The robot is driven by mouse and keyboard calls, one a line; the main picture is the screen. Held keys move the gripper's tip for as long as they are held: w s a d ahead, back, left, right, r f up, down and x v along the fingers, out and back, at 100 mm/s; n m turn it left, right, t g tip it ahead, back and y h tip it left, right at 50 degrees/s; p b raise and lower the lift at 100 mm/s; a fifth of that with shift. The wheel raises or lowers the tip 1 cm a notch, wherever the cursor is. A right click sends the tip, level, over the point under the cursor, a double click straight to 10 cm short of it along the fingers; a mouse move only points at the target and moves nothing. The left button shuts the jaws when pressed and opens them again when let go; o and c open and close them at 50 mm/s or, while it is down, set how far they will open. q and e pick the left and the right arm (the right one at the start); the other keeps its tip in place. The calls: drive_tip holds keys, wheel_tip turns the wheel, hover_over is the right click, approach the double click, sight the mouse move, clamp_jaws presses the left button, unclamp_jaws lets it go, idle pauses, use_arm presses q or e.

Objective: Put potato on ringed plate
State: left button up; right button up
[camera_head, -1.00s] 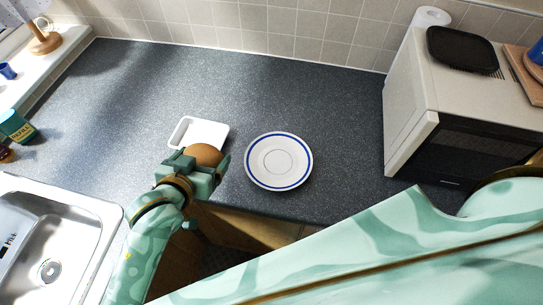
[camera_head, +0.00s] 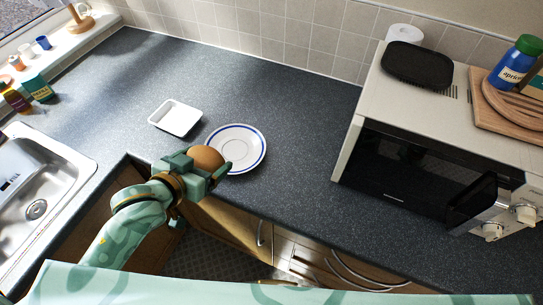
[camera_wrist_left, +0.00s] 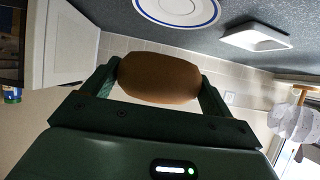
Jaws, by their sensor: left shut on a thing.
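The brown potato (camera_head: 208,158) is held between the fingers of my left gripper (camera_head: 205,167), in front of the plate's left edge in the head view. In the left wrist view the potato (camera_wrist_left: 160,78) lies crosswise between both fingers. The ringed plate (camera_head: 250,155), white with a blue ring, lies on the dark counter; its near left part is hidden by the gripper and potato. The plate (camera_wrist_left: 178,10) also shows at the top of the left wrist view, apart from the potato. My right gripper is not in view.
A white tray (camera_head: 176,119) stands empty left of the plate. A microwave (camera_head: 400,165) stands at the right, with a black tray (camera_head: 417,62) on top. A sink (camera_head: 45,180) is at the left. The counter behind the plate is clear.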

use_arm(q)
drive_tip(key=shift+w+d, duration=0.15)
drive_tip(key=shift+w, duration=0.15)
drive_tip(key=w+f+b, duration=0.2)
drive_tip(key=w+f, duration=0.1)
drive_tip(key=w, duration=0.3)
drive_tip(key=b, duration=0.2)
hover_over(234, 152)
drive_tip(key=s, duration=0.1)
wheel_tip(234, 152, down, 5)
drive_tip(key=shift+s+f, duration=0.15)
drive_tip(key=shift+f, duration=0.05)
drive_tip(key=shift+w+f, duration=0.4)
drive_tip(key=shift+f, duration=0.05)
drive_tip(key=f, duration=0.1)
drive_tip(key=f+b, duration=0.2)
drive_tip(key=shift+w+f, duration=0.25)
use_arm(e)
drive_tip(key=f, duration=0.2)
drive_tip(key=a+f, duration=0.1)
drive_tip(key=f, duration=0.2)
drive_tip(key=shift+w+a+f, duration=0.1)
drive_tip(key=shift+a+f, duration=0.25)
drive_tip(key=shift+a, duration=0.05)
use_arm(q)
drive_tip(key=shift+r, duration=0.1)
